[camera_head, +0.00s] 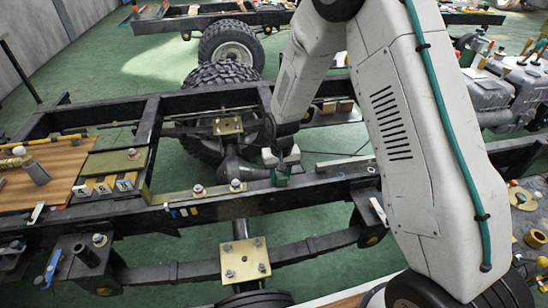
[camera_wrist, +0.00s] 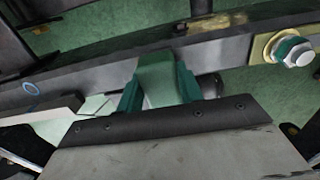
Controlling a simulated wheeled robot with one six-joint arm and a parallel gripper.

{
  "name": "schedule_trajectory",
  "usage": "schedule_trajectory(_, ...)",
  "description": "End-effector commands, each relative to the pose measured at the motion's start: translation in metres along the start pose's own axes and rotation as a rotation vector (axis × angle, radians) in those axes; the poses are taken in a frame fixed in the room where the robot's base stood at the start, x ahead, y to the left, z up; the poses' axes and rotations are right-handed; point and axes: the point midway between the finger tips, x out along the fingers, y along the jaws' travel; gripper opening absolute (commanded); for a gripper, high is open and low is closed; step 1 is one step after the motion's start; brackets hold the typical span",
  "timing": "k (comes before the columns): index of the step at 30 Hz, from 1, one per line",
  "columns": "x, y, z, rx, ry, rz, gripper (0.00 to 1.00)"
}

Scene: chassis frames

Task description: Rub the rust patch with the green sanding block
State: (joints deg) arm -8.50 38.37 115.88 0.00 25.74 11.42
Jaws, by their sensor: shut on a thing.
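My gripper (camera_head: 281,178) is low over the near black chassis rail (camera_head: 325,186), right of centre in the head view. In the wrist view my gripper (camera_wrist: 158,88) has its teal fingers shut on the sides of the green sanding block (camera_wrist: 157,72). The block's far end overlaps the dark rail (camera_wrist: 105,72); I cannot tell whether it touches. The block is mostly hidden in the head view. I cannot make out a clear rust patch; a small yellowish-brown mark (camera_wrist: 240,18) shows on the rail in the wrist view. A blue ring mark (camera_wrist: 31,88) is on the rail's left part.
A bolt with a teal collar (camera_wrist: 293,51) stands on a brass plate beside the block. Bolts (camera_head: 236,185) stand along the rail. A tyre (camera_head: 222,75) and engine parts (camera_head: 490,88) are behind.

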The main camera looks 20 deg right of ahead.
Motion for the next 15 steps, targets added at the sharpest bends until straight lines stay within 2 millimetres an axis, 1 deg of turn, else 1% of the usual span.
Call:
schedule_trajectory(3, 0.000, -0.006, 0.000, 0.005, 0.000, 0.000, 0.15)
schedule_trajectory(5, -0.003, -0.006, -0.001, 0.008, 0.001, 0.000, 0.15)
schedule_trajectory(8, -0.025, -0.005, -0.001, 0.008, 0.005, -0.001, 0.15)
schedule_trajectory(11, -0.031, -0.005, 0.000, 0.008, 0.002, 0.000, 0.15)
schedule_trajectory(15, -0.044, -0.005, -0.001, 0.009, 0.002, 0.000, 0.15)
